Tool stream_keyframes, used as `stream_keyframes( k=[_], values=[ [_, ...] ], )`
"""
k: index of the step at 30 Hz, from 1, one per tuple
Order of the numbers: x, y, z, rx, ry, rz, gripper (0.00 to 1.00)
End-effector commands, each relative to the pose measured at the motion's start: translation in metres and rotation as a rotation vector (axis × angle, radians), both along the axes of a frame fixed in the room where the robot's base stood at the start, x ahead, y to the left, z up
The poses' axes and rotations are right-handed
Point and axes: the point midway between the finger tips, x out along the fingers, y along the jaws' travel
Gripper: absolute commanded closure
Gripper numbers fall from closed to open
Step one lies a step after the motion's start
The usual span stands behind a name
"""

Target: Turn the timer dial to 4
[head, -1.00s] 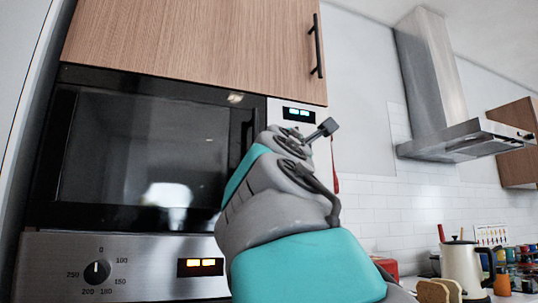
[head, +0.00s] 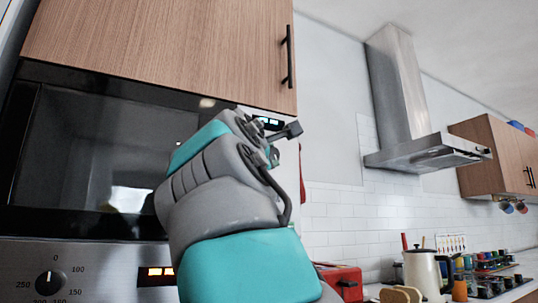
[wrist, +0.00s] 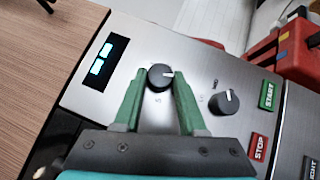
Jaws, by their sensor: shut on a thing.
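In the wrist view, a steel control panel (wrist: 100,95) carries two black dials. My gripper (wrist: 158,75), with green fingers, is shut on the black dial nearer the lit display (wrist: 102,58). That dial (wrist: 160,78) has a white pointer mark toward the right of the picture; the small marks around it are too faint to read, so I cannot tell its setting or confirm that it is the timer. The second dial (wrist: 225,102) stands free to its right. In the head view my arm (head: 225,180) hides the dials and fingertips.
Green START (wrist: 268,96) and red STOP (wrist: 259,147) buttons lie right of the dials. In the head view, an oven dial (head: 48,283) is low at left, under the microwave door (head: 100,150). A red toaster (head: 342,280) and white kettle (head: 424,272) stand at lower right.

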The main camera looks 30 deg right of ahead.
Motion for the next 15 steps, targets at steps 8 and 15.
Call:
stream_keyframes(
  k=[8, 15],
  values=[
    [0.0011, -0.0008, -0.0015, 0.035, 0.004, -0.001, 1.0],
    [-0.0003, -0.0006, 0.0003, 0.059, 0.0, 0.001, 1.0]
  ],
)
